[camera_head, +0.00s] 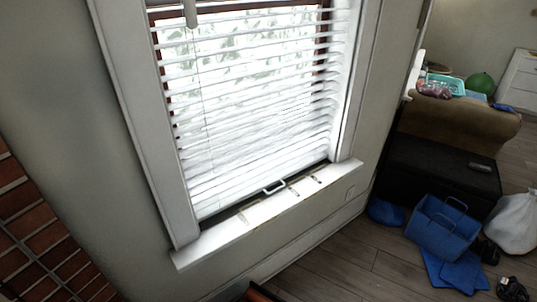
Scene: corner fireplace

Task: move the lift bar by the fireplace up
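The lift bar (274,187) is a small white handle at the bottom edge of the white window blind (250,105). The blind hangs down over most of the window, with its lower edge close above the white sill (220,238). A thin cord hangs down the left part of the blind. The red brick of the fireplace (38,240) shows at the lower left. Neither of my grippers is in view, and nothing is seen touching the bar.
A blue bag (441,229), a white sack (515,222) and blue flat pieces (455,271) lie on the wooden floor at the right. A dark chest (440,170) and a brown sofa (462,119) stand behind. Floor below the sill looks mostly clear.

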